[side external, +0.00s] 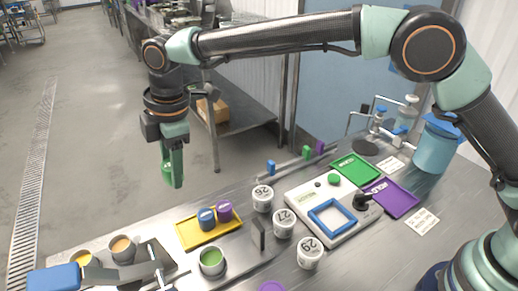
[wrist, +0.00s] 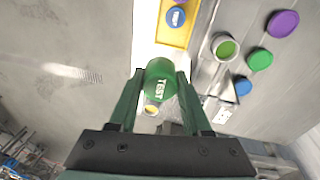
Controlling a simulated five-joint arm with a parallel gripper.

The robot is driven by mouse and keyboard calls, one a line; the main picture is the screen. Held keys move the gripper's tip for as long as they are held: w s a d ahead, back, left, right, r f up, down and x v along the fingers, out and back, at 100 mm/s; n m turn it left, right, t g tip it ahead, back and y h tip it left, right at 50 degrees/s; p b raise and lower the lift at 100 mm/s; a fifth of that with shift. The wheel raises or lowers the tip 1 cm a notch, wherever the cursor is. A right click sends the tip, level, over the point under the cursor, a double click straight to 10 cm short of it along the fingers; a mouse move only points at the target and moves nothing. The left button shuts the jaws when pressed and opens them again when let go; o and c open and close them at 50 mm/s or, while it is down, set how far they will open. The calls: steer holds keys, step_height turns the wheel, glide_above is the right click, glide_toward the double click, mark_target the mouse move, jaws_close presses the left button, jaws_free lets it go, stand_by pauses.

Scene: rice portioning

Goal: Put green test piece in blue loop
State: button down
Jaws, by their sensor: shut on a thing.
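My gripper (side external: 173,178) hangs from the arm at the left in the side view, high above the yellow tray and the bench's back edge. In the wrist view its two green fingers (wrist: 160,84) are shut on the green test piece (wrist: 161,93), a round green piece marked "TEST". In the side view the piece is hard to tell from the green fingers. The blue loop (side external: 316,222), a square blue frame, lies on a pale panel (side external: 297,198) at the right of the bench, well apart from my gripper. Its middle looks empty.
A yellow tray (side external: 186,239) holds a blue piece (side external: 207,219) and a purple piece (side external: 225,210). Several numbered white cups (side external: 284,224) stand between tray and panel. A green tray (side external: 356,169) and purple tray (side external: 396,199) lie beyond the panel. A green-filled cup (side external: 212,262) stands in front.

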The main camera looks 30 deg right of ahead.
mark_target(168, 163)
steer(key=r, duration=0.3)
steer(key=shift+w+d, duration=0.1)
steer(key=shift+d, duration=0.15)
steer(key=w+d+r+m, duration=0.15)
steer(key=d+m, duration=0.45)
steer(key=d, duration=1.2)
steer(key=s+d+f+m+h, duration=0.1)
steer(key=s+d+m, duration=0.35)
steer(key=d, duration=0.45)
steer(key=s+d+m, duration=0.3)
steer(key=s+d, duration=0.2)
steer(key=d, duration=0.3)
steer(key=w+a+r+n, duration=0.1)
steer(key=w+a+n, duration=0.65)
steer(key=a, duration=0.75)
steer(key=a+n, duration=0.2)
steer(key=a, duration=0.5)
steer(key=a+n, duration=0.2)
steer(key=a, duration=0.4)
steer(key=a+f+n+y, duration=0.1)
steer(key=a+n, duration=0.1)
steer(key=a, duration=0.5)
steer(key=shift+w+a+f, duration=0.1)
steer(key=shift+w+a, duration=0.05)
steer(key=shift+a, duration=0.15)
